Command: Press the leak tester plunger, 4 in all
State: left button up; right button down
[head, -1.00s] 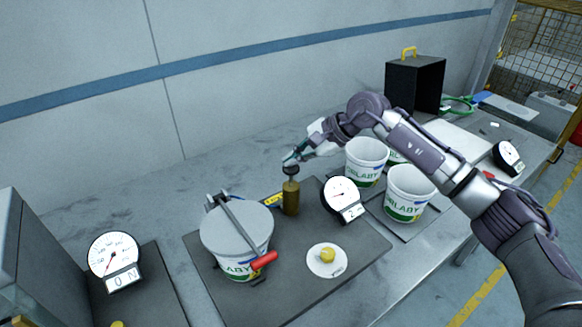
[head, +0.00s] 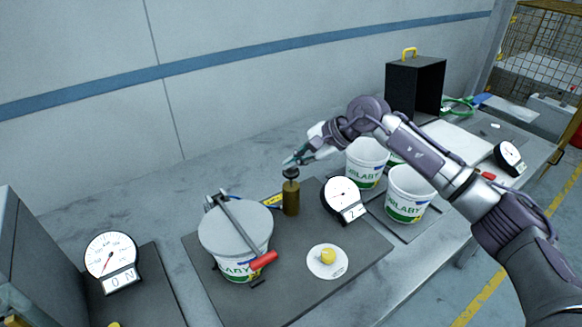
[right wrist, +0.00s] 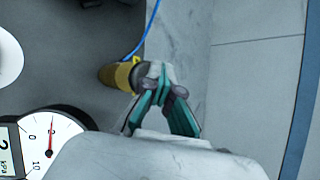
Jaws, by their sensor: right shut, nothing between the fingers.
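The leak tester plunger is a brass cylinder (head: 291,198) with a black knob (head: 291,173) on top, standing upright on the dark mat. My right gripper (head: 290,162) is shut and empty, its fingertips just above the knob in the head view. In the right wrist view the shut fingers (right wrist: 155,70) overlap the brass cylinder (right wrist: 112,76) and hide part of its top. I cannot tell whether they touch the knob. A dial gauge (head: 340,193) beside it shows a 2 on its display. A lidded white bucket (head: 236,230) under a red-handled clamp (head: 263,260) stands left. My left gripper is not in view.
A white disc with a yellow knob (head: 327,257) lies in front on the mat (head: 290,290). White buckets (head: 409,190) stand right, under my right arm. Another gauge (head: 111,257) is at left. A black box (head: 415,84) stands at the back.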

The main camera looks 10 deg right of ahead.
aim_at(294, 171)
jog(key=shift+f+b, duration=1.05)
jog(key=shift+f, duration=0.2)
dwell(0.5)
jog(key=shift+r, duration=0.1)
jog(key=shift+r+p, duration=0.85)
jog(key=shift+r, duration=1.5)
jog(key=shift+w, duration=0.1)
notch_tip(294, 171, up, 5)
jog(key=shift+p, duration=1)
